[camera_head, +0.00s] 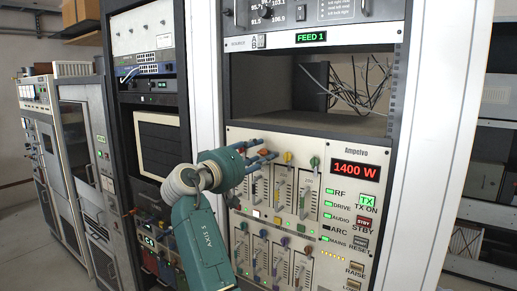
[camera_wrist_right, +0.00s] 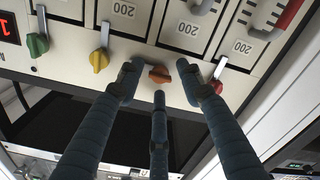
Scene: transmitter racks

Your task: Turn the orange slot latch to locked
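The orange slot latch (camera_wrist_right: 159,75) is a small knob on the light panel, above one slot in the row. In the right wrist view, where the panel appears upside down, it sits between the dark fingertips of my right gripper (camera_wrist_right: 160,76). Two fingers stand on either side of it and a third is below; small gaps show, so the fingers are open around it. In the head view my right gripper (camera_head: 262,150) reaches the panel's upper left and partly hides the orange latch (camera_head: 264,152). My left gripper is not in view.
Beside the orange latch are a yellow latch (camera_wrist_right: 98,60), a green latch (camera_wrist_right: 37,44) and a red latch (camera_wrist_right: 216,86). A display reading 1400 W (camera_head: 356,174) is to the right. An open bay with loose wires (camera_head: 360,90) lies above the panel.

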